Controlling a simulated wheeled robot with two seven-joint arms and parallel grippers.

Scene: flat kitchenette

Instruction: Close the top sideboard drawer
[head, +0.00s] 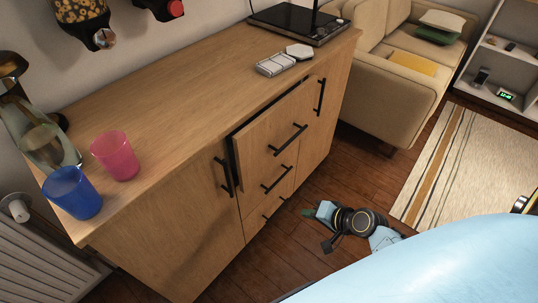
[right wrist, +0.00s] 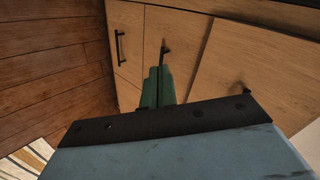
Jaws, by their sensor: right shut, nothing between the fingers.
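The wooden sideboard (head: 185,225) has a column of three drawers between two doors. The top drawer (head: 258,142) stands slightly out, with a dark gap along its upper and left edges. Its black bar handle (head: 287,139) faces the room. My right gripper (head: 311,212) is low over the floor, in front of the drawers and apart from the top drawer. In the right wrist view its green fingers (right wrist: 158,86) are together and empty, pointing at wooden fronts with black handles. I cannot tell there which front is the top drawer. My left gripper is not in view.
On the sideboard top are a blue cup (head: 72,194), a pink cup (head: 116,156), a glass vessel (head: 45,145), small white items (head: 276,64) and a black hob (head: 298,23). A beige sofa (head: 395,90) stands beyond the right end. The wooden floor (head: 345,185) in front is clear.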

